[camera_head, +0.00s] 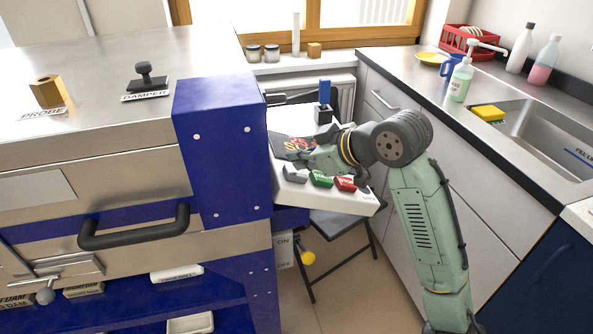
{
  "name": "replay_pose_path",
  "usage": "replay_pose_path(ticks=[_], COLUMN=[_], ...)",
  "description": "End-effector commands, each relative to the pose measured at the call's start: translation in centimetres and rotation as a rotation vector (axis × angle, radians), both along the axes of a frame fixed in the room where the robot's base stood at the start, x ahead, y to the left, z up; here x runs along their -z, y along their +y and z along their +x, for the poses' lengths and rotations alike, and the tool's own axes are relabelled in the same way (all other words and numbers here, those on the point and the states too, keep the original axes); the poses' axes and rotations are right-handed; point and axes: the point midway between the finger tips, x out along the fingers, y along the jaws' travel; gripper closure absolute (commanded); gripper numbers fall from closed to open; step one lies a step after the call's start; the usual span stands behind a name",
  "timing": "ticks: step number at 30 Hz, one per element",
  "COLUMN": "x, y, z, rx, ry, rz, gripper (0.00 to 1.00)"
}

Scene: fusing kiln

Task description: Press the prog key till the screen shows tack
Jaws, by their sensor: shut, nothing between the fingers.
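The white control box (330,199) stands tilted beside the blue kiln post. Its dark screen (290,145) shows red and yellow characters, partly hidden by my gripper and too small to read. Along the box's front edge are a grey key (295,175), a green key (320,179) and a red key (345,184). I cannot read their labels, so I cannot tell which is prog. My gripper (308,164) is shut and empty, just behind the grey and green keys and over the screen's lower right. Contact with a key cannot be made out.
The kiln's blue corner post (221,150) rises close to the left of the box. A blue-handled item (324,92) stands at the box's back. A counter with a sink (545,135) runs along the right. A folding stand (345,232) is below the box.

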Motion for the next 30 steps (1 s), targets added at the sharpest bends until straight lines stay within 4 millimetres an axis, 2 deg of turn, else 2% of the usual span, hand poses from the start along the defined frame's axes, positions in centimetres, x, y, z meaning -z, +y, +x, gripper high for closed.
replay_pose_path(ticks=[30], x=[0.95], y=[0.40], z=[-0.13], rx=[0.000], ry=[0.001], rz=[-0.001], gripper=[1.00])
